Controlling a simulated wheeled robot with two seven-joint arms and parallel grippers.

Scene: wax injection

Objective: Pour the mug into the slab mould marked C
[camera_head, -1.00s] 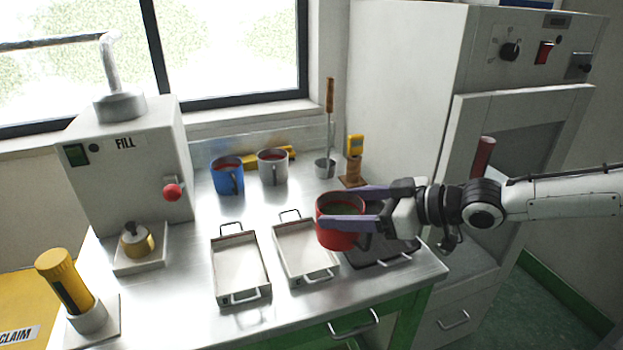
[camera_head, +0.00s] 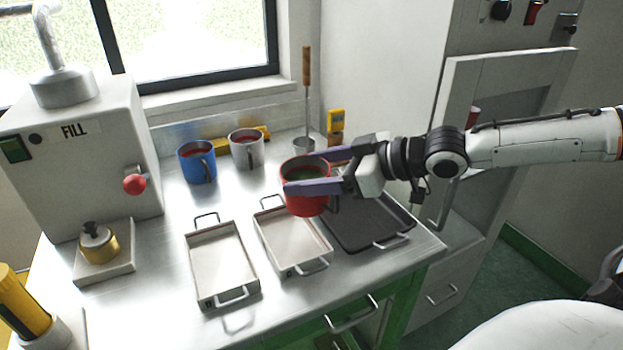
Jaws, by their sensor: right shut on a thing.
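My right gripper (camera_head: 298,171) is shut on the red mug (camera_head: 308,203), one finger on each side. The mug is upright, with dark green contents, and shows above the back right of the middle pale tray mould (camera_head: 265,238). A left pale tray mould (camera_head: 190,262) and a dark tray mould (camera_head: 372,240) lie on either side of it. The pale moulds look empty. Small marks on their front walls are too small to read, so I cannot tell which is C. The mug hides part of the middle and dark moulds. My left gripper is not in view.
A blue mug (camera_head: 197,165) and a grey mug (camera_head: 246,152) with red contents stand behind. A ladle in a pot (camera_head: 304,145) and a yellow device (camera_head: 336,122) stand at the back. The FILL machine (camera_head: 85,150) is left. The bench front (camera_head: 140,310) is clear.

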